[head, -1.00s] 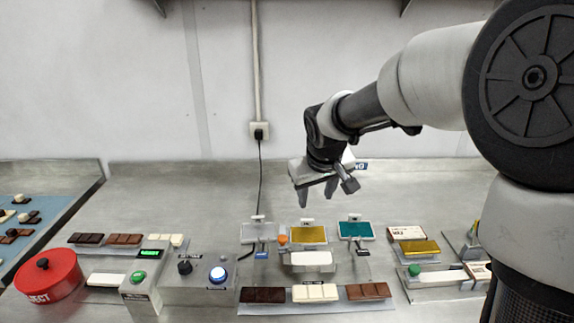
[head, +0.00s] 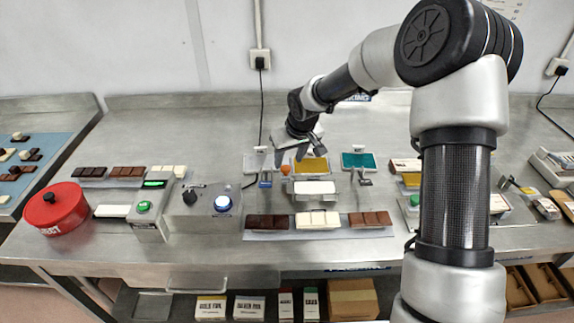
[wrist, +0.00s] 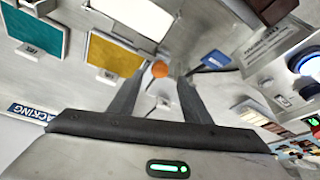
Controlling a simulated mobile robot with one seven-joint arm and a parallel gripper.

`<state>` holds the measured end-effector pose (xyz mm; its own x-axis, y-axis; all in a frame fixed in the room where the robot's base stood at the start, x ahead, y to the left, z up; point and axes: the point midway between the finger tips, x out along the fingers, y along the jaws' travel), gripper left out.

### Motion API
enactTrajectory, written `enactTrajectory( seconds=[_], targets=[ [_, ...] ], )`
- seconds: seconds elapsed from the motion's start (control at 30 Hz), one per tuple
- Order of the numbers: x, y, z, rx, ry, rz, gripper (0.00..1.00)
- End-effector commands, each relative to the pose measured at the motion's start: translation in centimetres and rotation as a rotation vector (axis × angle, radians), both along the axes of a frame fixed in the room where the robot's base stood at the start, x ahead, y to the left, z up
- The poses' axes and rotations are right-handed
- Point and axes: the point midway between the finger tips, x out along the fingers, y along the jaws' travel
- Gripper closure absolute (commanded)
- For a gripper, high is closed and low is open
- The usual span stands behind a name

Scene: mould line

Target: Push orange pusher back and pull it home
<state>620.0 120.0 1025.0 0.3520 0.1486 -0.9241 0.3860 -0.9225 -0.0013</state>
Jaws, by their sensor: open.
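The orange pusher (head: 285,169) is a small round knob beside the gold pad, near the middle of the bench. In the wrist view the orange knob (wrist: 159,69) lies between and just beyond the tips of my gripper (wrist: 158,85). In the head view my gripper (head: 289,161) is low over the same spot, with its fingers pointing down. The fingers are apart and hold nothing. I cannot tell whether a finger touches the knob. A white block (head: 315,187) lies in front of the gold pad (head: 312,167).
A teal pad (head: 360,160) stands to the right and a grey pad to the left. Chocolate bars lie on a tray (head: 338,231) in front. A red reject tub (head: 54,208) and a control box with a lit blue button (head: 222,203) stand to the left.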

Motion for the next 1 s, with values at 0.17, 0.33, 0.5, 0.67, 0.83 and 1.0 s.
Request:
enactTrajectory(
  seconds=[0.17,0.33,0.5,0.67,0.83,1.0],
  targets=[
    [1.0,0.5,-2.7,0.000,0.001,0.001,0.56],
    [1.4,0.6,-3.8,0.000,0.000,0.001,0.56],
    [1.5,0.6,-4.0,-0.001,-0.001,0.001,0.56],
    [1.5,0.6,-4.0,-0.001,-0.001,0.001,0.59],
    [1.5,0.6,-4.0,-0.001,-0.001,0.001,0.88],
    [1.5,0.6,-4.0,-0.001,-0.001,0.001,1.00]
  ],
)
